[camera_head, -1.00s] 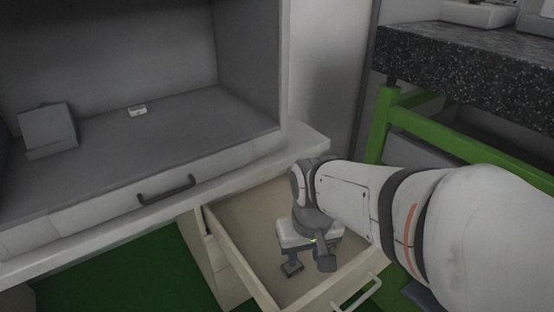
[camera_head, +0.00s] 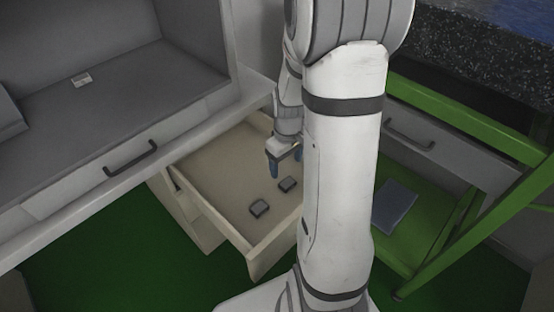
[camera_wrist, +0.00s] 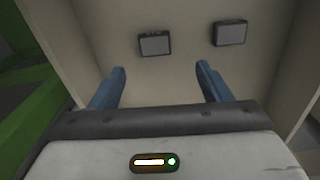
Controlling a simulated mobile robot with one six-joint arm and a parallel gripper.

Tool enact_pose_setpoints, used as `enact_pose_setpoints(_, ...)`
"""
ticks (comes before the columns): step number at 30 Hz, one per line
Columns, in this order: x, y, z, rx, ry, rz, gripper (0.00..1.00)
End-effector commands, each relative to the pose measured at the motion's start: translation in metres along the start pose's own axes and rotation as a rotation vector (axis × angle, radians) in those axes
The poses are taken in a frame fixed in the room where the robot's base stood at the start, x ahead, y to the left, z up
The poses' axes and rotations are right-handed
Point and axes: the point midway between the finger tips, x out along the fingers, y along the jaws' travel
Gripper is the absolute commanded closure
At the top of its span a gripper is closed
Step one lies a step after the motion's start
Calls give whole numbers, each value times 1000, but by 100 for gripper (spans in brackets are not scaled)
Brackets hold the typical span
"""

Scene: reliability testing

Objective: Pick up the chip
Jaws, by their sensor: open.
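Two small dark grey square chips lie flat and apart on the floor of the open drawer. In the head view one chip (camera_head: 259,208) is nearer the drawer's front left and the other chip (camera_head: 288,185) is farther right. The wrist view shows a chip (camera_wrist: 155,44) ahead of the gap between my fingers and another chip (camera_wrist: 230,33) to its right. My gripper (camera_head: 285,164) hangs over the drawer, beyond the chips in the head view. Its blue fingers (camera_wrist: 161,82) are apart with nothing between them. My arm hides the drawer's right part.
The pale wooden drawer (camera_head: 212,215) has raised walls around the chips. A grey cabinet with a dark handle (camera_head: 130,160) stands at left, with a small white card (camera_head: 81,80) on its shelf. A green frame (camera_head: 470,215) stands at right.

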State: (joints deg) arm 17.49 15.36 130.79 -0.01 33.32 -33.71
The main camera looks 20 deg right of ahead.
Motion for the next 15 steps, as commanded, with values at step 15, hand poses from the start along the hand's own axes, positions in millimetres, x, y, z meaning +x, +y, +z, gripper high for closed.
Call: enact_pose_setpoints(15, 49, 13, -2, -29, -9, -6, 29)
